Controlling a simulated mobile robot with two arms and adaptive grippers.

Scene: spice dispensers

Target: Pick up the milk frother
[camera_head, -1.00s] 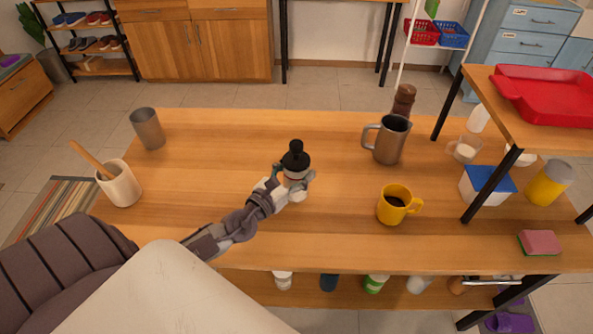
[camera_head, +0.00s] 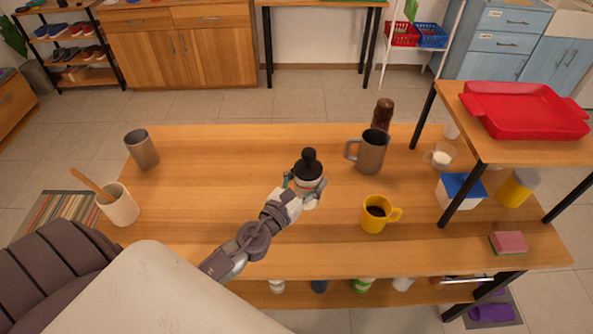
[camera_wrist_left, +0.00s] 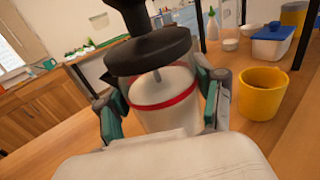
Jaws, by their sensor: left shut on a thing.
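The milk frother (camera_head: 309,166) has a black lid with a tall knob and a pale, see-through body. In the left wrist view the frother (camera_wrist_left: 165,100) shows a red band around its body and a thin rod under the lid. My left gripper (camera_head: 304,188) is shut on its body, with one teal-padded finger on each side in the wrist view (camera_wrist_left: 163,112). The frother is upright in the head view. Its bottom is hidden by the gripper, so I cannot tell how far it is above the table. My right gripper is not in view.
On the wooden table (camera_head: 220,170) stand a yellow mug (camera_head: 374,215) and a metal pitcher (camera_head: 370,152) right of the frother. A grey cup (camera_head: 142,149) and a white pot with a wooden stick (camera_head: 119,206) stand left. A raised shelf with a red tray (camera_head: 525,112) overhangs the right end.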

